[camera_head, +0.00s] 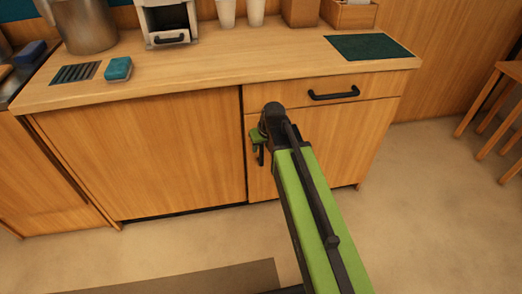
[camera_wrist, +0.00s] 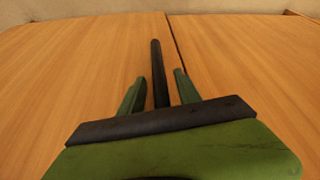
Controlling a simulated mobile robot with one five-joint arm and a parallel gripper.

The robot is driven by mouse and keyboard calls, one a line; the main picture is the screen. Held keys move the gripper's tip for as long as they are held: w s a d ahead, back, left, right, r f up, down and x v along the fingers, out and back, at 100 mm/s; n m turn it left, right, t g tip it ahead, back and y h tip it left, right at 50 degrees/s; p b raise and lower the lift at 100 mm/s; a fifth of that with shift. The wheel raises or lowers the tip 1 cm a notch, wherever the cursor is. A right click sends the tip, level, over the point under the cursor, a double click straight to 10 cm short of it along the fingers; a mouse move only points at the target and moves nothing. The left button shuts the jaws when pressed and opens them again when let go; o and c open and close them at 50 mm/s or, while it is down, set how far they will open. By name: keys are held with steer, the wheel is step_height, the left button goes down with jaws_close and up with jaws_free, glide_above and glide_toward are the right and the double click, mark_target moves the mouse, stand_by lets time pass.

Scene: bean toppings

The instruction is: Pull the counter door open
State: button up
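The counter door (camera_head: 345,135) is the wooden panel below the drawer, at the right of the counter front, and looks shut. In the wrist view the door (camera_wrist: 75,85) fills the left side, with a dark seam along its edge. Its black bar handle (camera_wrist: 156,60) stands near that seam. My gripper (camera_wrist: 159,76) is open, with its two green fingers on either side of the handle and small gaps showing. In the head view my gripper (camera_head: 258,155) is at the door's left edge, and my arm covers part of the door.
A drawer with a black handle (camera_head: 334,94) is above the door. A wide wooden panel (camera_head: 140,150) is to the left. Cups (camera_head: 227,12), a teal sponge (camera_head: 118,69) and a dark mat (camera_head: 369,47) are on the countertop. A wooden stool (camera_head: 495,105) stands far right; the floor between is clear.

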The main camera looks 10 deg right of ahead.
steer(key=shift+c, duration=0.2)
jaws_close()
stand_by(1.2)
